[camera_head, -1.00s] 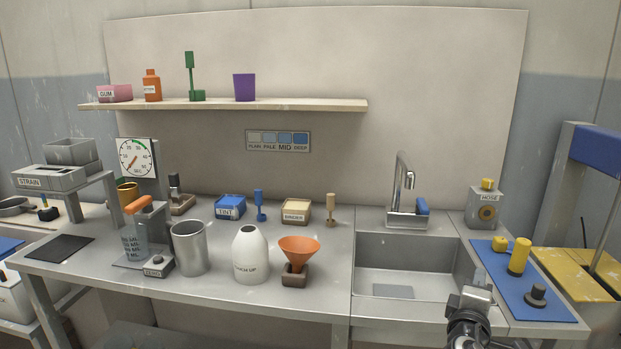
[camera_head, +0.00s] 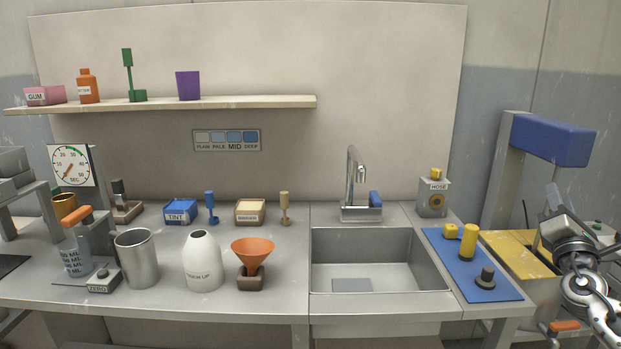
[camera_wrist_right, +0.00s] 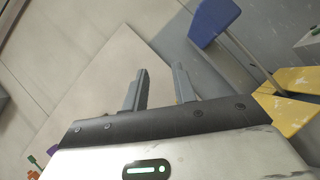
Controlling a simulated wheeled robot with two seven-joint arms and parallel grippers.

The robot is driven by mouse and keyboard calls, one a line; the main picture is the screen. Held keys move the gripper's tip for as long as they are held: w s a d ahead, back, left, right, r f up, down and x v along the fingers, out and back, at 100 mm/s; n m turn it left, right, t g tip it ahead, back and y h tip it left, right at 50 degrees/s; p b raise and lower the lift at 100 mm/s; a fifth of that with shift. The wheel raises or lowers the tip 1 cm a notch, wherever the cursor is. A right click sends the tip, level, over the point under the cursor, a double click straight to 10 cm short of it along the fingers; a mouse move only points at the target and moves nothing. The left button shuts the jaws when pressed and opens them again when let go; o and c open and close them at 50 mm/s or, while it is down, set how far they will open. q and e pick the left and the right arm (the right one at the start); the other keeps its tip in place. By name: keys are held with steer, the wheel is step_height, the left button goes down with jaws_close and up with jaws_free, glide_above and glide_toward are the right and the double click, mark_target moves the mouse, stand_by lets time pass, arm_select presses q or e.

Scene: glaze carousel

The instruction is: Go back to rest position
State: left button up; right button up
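My right gripper (camera_head: 552,198) is at the right edge of the head view, raised in front of the yellow-topped stand, right of the blue mat. In the right wrist view its two grey fingers (camera_wrist_right: 160,90) stand apart with nothing between them, so it is open and empty. The wrist view looks past the fingers toward the pale wall panel (camera_wrist_right: 110,75). My left gripper is not in the head view.
The counter holds a steel cup (camera_head: 136,258), a white bottle (camera_head: 202,262), an orange funnel (camera_head: 253,250) and a sink (camera_head: 362,245). A blue mat (camera_head: 490,292) with yellow and dark pieces lies right of it. A blue-topped frame (camera_head: 552,138) stands beside my right arm.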

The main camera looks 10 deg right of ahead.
step_height(320, 180, down, 10)
steer(key=w+m+g+y, duration=0.2)
steer(key=m+g+y, duration=0.3)
steer(key=m, duration=1.2)
steer(key=s+a+f+g+y, duration=0.1)
steer(key=s+a+f+y, duration=0.2)
steer(key=a+f, duration=0.6)
steer(key=s+a+f+g+y, duration=0.15)
steer(key=s+a+f, duration=0.25)
steer(key=a+f, duration=0.55)
steer(key=s+a+f+m+g+y, duration=0.1)
steer(key=s+a+f+y, duration=0.1)
steer(key=s+a, duration=0.7)
steer(key=s+a+f+m+g+y, duration=0.1)
steer(key=s+a+f+m+y, duration=0.1)
steer(key=s+a, duration=0.8)
steer(key=a+y, duration=0.1)
steer(key=a, duration=0.3)
steer(key=shift+a+f, duration=0.4)
